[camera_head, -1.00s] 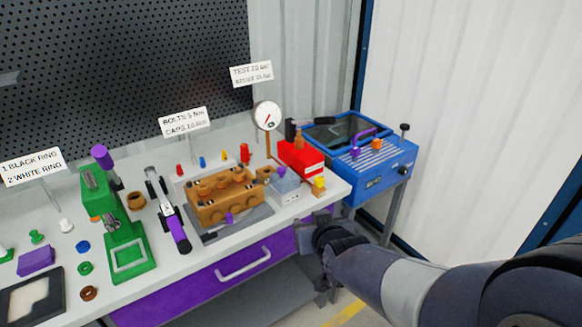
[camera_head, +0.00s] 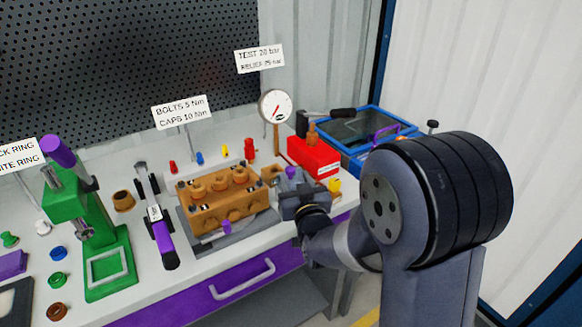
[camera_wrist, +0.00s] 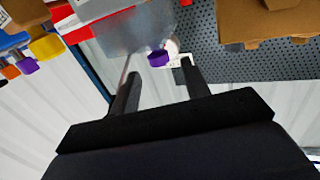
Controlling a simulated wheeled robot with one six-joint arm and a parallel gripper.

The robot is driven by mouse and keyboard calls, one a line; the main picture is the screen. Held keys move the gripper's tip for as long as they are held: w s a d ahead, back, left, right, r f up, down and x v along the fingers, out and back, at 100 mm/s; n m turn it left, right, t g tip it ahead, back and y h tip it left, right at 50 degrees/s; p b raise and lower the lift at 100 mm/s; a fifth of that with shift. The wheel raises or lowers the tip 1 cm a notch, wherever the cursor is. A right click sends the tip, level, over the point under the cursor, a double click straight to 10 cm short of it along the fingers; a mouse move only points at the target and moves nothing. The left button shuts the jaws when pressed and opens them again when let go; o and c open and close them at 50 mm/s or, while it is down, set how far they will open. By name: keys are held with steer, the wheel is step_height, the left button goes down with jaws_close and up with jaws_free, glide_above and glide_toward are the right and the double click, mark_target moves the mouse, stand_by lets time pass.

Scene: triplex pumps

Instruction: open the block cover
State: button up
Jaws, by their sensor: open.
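A small grey block (camera_wrist: 125,30) with a purple knob (camera_wrist: 158,58) is at the upper part of the wrist view, near my fingers. In the head view the purple knob (camera_head: 291,172) shows just behind my gripper (camera_head: 300,195), which hides most of the grey block. My gripper (camera_wrist: 160,76) is open, its two fingers pointing toward the block. The knob appears between the fingertips in the picture; I cannot tell whether anything touches. A brown-orange pump block (camera_head: 222,207) with round bosses sits on a grey plate to the left.
A pressure gauge (camera_head: 275,106) stands behind. A blue tank (camera_head: 362,130) is at the right. The purple drawer (camera_head: 225,290) is below the white benchtop.

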mark_target(292, 172)
steer(key=shift+p+x, duration=0.4)
steer(key=shift+x, duration=2.2)
steer(key=shift+c, duration=0.4)
jaws_close()
